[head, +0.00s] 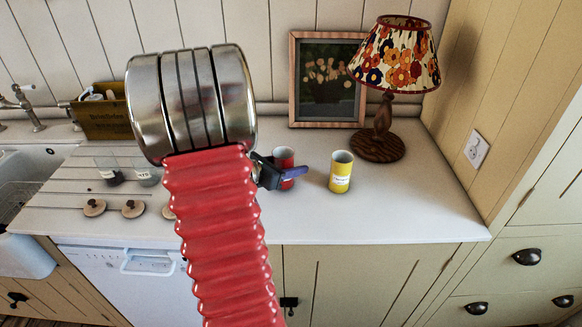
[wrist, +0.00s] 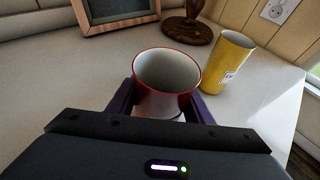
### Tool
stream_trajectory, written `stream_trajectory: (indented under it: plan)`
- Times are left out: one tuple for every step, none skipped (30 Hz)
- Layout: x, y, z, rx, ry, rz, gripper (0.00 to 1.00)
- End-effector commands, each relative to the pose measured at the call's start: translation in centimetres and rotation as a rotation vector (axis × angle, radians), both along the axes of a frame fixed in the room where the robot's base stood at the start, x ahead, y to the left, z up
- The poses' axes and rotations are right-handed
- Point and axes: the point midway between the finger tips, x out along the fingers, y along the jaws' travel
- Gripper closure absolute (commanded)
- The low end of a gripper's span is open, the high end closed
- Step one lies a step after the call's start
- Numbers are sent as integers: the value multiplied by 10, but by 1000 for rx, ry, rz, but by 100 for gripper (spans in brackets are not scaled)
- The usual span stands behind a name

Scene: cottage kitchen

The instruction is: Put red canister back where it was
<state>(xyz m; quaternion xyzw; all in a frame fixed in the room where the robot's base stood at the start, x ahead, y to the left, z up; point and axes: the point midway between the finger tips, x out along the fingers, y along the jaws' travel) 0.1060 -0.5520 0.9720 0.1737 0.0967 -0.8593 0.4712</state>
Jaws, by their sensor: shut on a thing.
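The red canister (head: 284,159) is open-topped and upright at the counter, left of a yellow canister (head: 341,171). In the wrist view the red canister (wrist: 168,82) sits between the two fingers, its pale inside facing up. My gripper (head: 275,172) is shut on it from the near left side; the fingers (wrist: 162,102) flank its wall. Its base is hidden in the wrist view, and I cannot tell whether it touches the counter. The yellow canister (wrist: 228,62) stands apart, just to the right, with a small white label.
A lamp (head: 380,142) with a floral shade and a framed picture (head: 293,95) stand behind the canisters. Glass jars (head: 146,173) and round wooden lids (head: 95,208) are at left near the sink (head: 30,255). The counter (head: 420,205) is clear at front right.

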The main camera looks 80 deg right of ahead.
Motion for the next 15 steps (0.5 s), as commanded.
stream_trajectory:
  plan:
    - [0, 0, -4, 1, 1, -1, 81]
    - [0, 0, -6, 0, 1, 0, 81]
    - [0, 0, -7, 0, 0, 0, 81]
    - [0, 0, -7, -1, 0, 1, 81]
    - [0, 0, -7, -2, -1, 1, 81]
    - [0, 0, -7, -2, -1, 1, 81]
    - [0, 0, -7, -2, -1, 1, 81]
    - [0, 0, -7, -2, -1, 1, 81]
    - [0, 0, -7, -2, -1, 1, 81]
    - [0, 0, -7, -2, -1, 1, 81]
    - [0, 0, -7, -2, -1, 1, 81]
    - [0, 0, -8, -1, -1, 1, 81]
    - [0, 0, -9, -1, -1, 1, 81]
    - [0, 0, -9, -1, -1, 1, 81]
    - [0, 0, -9, -1, -1, 1, 52]
